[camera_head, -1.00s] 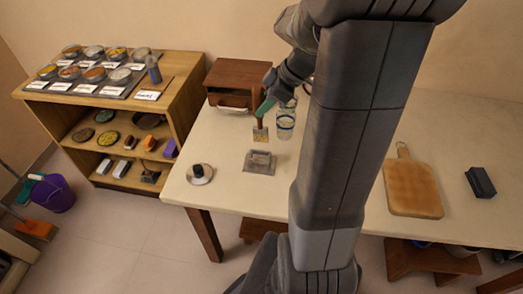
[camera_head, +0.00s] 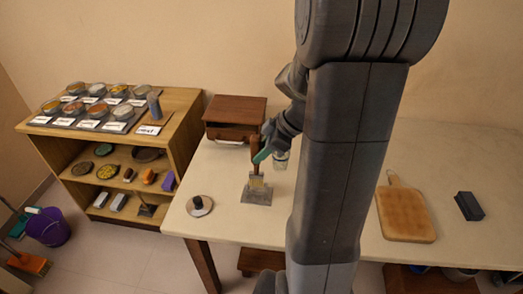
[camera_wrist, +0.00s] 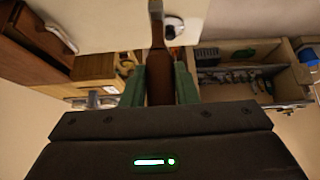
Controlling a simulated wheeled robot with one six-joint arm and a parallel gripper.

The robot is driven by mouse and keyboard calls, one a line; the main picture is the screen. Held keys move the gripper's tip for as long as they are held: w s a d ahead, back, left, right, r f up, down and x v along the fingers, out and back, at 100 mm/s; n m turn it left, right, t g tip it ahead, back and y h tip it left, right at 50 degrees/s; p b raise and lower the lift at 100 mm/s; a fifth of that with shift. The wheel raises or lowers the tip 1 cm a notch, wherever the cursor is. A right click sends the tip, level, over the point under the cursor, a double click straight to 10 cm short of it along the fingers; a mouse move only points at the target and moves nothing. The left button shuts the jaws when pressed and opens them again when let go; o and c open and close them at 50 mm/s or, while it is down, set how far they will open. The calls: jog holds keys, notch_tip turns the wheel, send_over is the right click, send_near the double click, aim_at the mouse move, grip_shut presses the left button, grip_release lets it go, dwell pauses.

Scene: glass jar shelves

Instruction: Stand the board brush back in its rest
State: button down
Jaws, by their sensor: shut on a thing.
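The board brush (camera_head: 256,181) has a brown handle and a pale bristle head pointing down. My gripper (camera_head: 261,155) has green fingers and is shut on its handle; the brush looks about upright. The handle also shows between the fingers in the wrist view (camera_wrist: 158,75). The rest (camera_head: 257,198) is a grey square piece on the pale table. In the head view the bristle end overlaps the rest; whether it is seated or just above cannot be told.
A glass jar (camera_head: 280,160) stands close right of my gripper. A wooden drawer box (camera_head: 235,110) is behind. A round metal piece with a black knob (camera_head: 199,206) lies left of the rest. A cutting board (camera_head: 405,212) and dark block (camera_head: 469,206) lie right.

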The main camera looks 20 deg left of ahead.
aim_at(262, 179)
jog(key=shift+f+b, duration=0.1)
jog(key=shift+b, duration=0.45)
notch_tip(262, 179, down, 5)
jog(key=b, duration=0.5)
jog(key=shift+f+b, duration=0.2)
jog(key=shift+b, duration=0.15)
jog(key=shift+f+b, duration=0.35)
jog(key=shift+b, duration=0.9)
jog(key=shift+f+b, duration=0.25)
jog(key=shift+b, duration=0.65)
dwell(0.8)
jog(key=shift+f+b, duration=2.25)
jog(key=shift+b, duration=0.5)
dwell(0.7)
